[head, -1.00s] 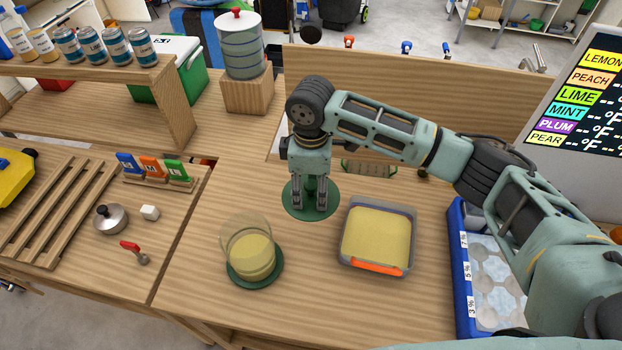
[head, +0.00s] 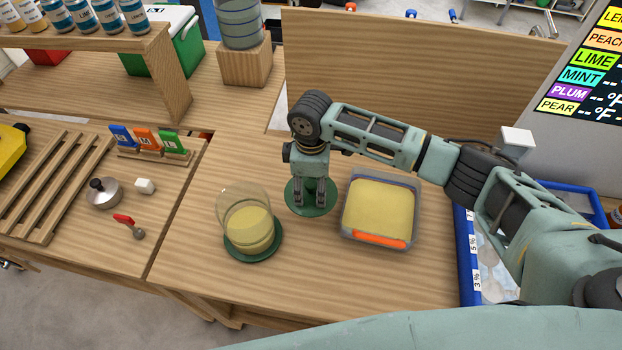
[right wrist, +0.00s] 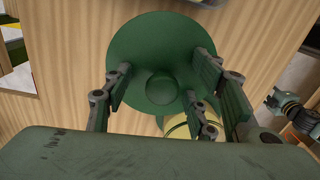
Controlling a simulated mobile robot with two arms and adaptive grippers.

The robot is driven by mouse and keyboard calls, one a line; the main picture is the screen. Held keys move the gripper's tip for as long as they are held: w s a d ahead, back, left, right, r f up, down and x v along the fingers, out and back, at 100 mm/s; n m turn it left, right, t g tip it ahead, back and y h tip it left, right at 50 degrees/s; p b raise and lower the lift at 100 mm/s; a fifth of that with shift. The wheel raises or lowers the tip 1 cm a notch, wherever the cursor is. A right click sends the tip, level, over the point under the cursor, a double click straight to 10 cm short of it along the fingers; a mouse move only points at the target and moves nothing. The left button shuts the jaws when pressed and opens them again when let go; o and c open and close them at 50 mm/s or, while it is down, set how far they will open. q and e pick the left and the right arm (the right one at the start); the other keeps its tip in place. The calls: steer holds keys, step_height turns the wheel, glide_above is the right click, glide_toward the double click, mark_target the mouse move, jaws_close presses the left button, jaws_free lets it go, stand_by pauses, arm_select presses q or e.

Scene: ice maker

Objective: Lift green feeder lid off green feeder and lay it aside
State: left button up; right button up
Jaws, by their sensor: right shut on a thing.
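The green feeder (head: 247,233) is a clear open-topped cylinder with yellow contents on a dark green base, left of the right arm. The green feeder lid (head: 300,208) is a dark green disc apart from the feeder, to its right. My right gripper (head: 311,204) points down and is shut on the lid's knob. In the right wrist view, the lid (right wrist: 150,50) fills the space between the fingers (right wrist: 165,95), with the round knob in the middle. I cannot tell whether the lid touches the table. My left gripper is not in view.
A square container (head: 380,212) with yellow contents and an orange front strip stands just right of the lid. A blue-edged tray (head: 466,262) lies farther right. A wooden rack (head: 55,190), pot (head: 103,193) and coloured cards (head: 148,140) are left. Table front is clear.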

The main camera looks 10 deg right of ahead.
steer(key=shift+f+b, duration=1.75)
steer(key=shift+f, duration=2.4)
steer(key=shift+f+b, duration=0.3)
steer(key=shift+f, duration=0.35)
steer(key=o, duration=1.4)
steer(key=shift+c, duration=0.2)
steer(key=shift+r, duration=0.15)
step_height(320, 180, up, 12)
steer(key=shift+f, duration=0.1)
